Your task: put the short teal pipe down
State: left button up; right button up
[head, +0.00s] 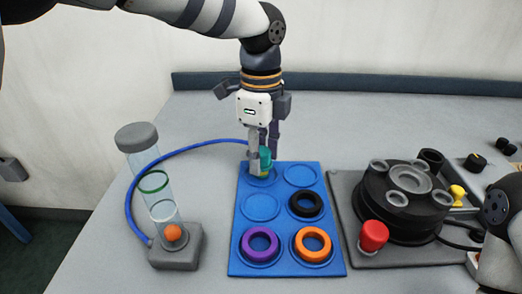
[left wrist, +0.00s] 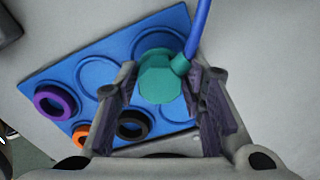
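The short teal pipe (head: 265,157) is upright at the back-left round recess of the blue tray (head: 232,268). A yellowish part shows at its lower end. My left gripper (head: 263,158) points down with one finger on each side of the pipe and appears shut on it. The left wrist view shows the pipe (left wrist: 160,80) between the fingers, with the blue hose (left wrist: 198,28) joined to its side. Whether its base touches the tray is hidden. My right gripper is out of view; only part of that arm shows at the lower right.
The tray also holds a black ring (head: 305,216), a purple ring (head: 247,247) and an orange ring (head: 326,246). A clear tube (head: 150,176) on a grey base leans at left, with the hose running from it. A black round machine (head: 385,222) with a red knob (head: 373,236) stands at right.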

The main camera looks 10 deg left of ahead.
aim_at(261, 151)
pick_arm(q)
jog(key=shift+o, duration=1.3)
notch_tip(261, 151, up, 12)
jog(key=p, duration=0.1)
jog(key=shift+r, duration=0.2)
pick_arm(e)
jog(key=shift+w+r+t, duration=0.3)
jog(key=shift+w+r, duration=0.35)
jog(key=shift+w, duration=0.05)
pick_arm(q)
jog(key=shift+f, duration=0.1)
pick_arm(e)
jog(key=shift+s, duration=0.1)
